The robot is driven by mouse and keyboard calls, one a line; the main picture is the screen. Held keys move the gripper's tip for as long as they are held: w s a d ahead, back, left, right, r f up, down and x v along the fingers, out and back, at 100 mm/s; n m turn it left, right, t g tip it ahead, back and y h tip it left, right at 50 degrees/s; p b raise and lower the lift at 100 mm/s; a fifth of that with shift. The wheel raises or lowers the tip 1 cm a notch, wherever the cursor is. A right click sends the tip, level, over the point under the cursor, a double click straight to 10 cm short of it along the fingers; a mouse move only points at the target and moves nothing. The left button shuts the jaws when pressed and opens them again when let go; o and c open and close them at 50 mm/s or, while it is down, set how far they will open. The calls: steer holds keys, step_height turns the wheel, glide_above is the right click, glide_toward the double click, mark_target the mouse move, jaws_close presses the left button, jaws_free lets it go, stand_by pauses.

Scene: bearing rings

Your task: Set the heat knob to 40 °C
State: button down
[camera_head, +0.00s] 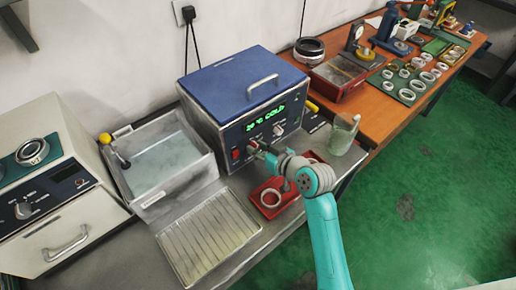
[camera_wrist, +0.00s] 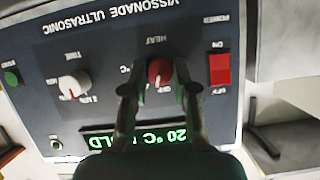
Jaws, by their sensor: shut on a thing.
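The ultrasonic cleaner (camera_head: 240,85) has a blue lid and a dark front panel. Its green display (camera_head: 265,120) reads 20 °C COLD; in the wrist view the display (camera_wrist: 135,137) is upside down. The red heat knob (camera_wrist: 158,72) is between the fingers of my gripper (camera_wrist: 156,80), which is shut on it. The knob's lower part, near the OFF lettering, shows a pale mark; most of its scale is hidden by the fingers. In the head view my gripper (camera_head: 259,149) is at the panel and hides the heat knob.
The red power switch (camera_wrist: 220,68) and the time knob (camera_wrist: 74,84) sit on either side of the heat knob. Below the panel is a red tray (camera_head: 275,208) with a ring. A glass beaker (camera_head: 343,134) stands to the right, a water basin (camera_head: 160,160) to the left.

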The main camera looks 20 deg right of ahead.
steer(key=m+y, duration=0.2)
steer(key=m, duration=0.1)
steer(key=shift+d, duration=0.2)
steer(key=shift+f+m+y, duration=0.1)
steer(key=shift+m+y, duration=0.7)
steer(key=shift+m, duration=0.2)
steer(key=c, duration=0.9)
jaws_free()
steer(key=v, duration=1.2)
steer(key=shift+w, duration=0.2)
steer(key=shift+s+d, duration=0.1)
steer(key=shift+d, duration=0.1)
